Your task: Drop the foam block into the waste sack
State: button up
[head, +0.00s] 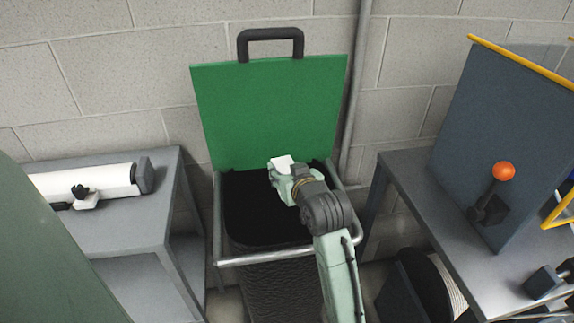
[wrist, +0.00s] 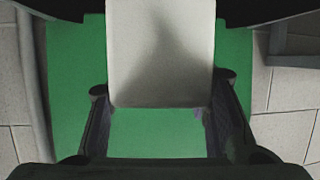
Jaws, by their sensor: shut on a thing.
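The foam block (head: 282,162) is white and sits between the fingers of my gripper (head: 280,172). In the wrist view the block (wrist: 160,60) is a pale slab between the two dark fingers of my gripper (wrist: 165,125). The gripper is shut on it. The waste sack (head: 248,215) is black and hangs open in a metal frame. In the head view my gripper and the block appear over the back part of the sack's mouth, in front of the raised green lid (head: 270,110). The gap between block and sack cannot be judged.
A grey table with a white roll (head: 85,182) stands left of the sack frame (head: 290,254). On the right is a bench (head: 420,190) with a dark panel and an orange-knobbed lever (head: 502,172). A block wall and a vertical pipe (head: 355,90) are behind.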

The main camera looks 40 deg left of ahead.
notch_tip(320, 180, down, 4)
jog(key=b, duration=0.3)
jog(key=shift+w+f, duration=0.1)
jog(key=shift+f, duration=0.05)
jog(key=o, duration=1)
jog(key=v, duration=0.7)
jog(key=shift+d, duration=0.15)
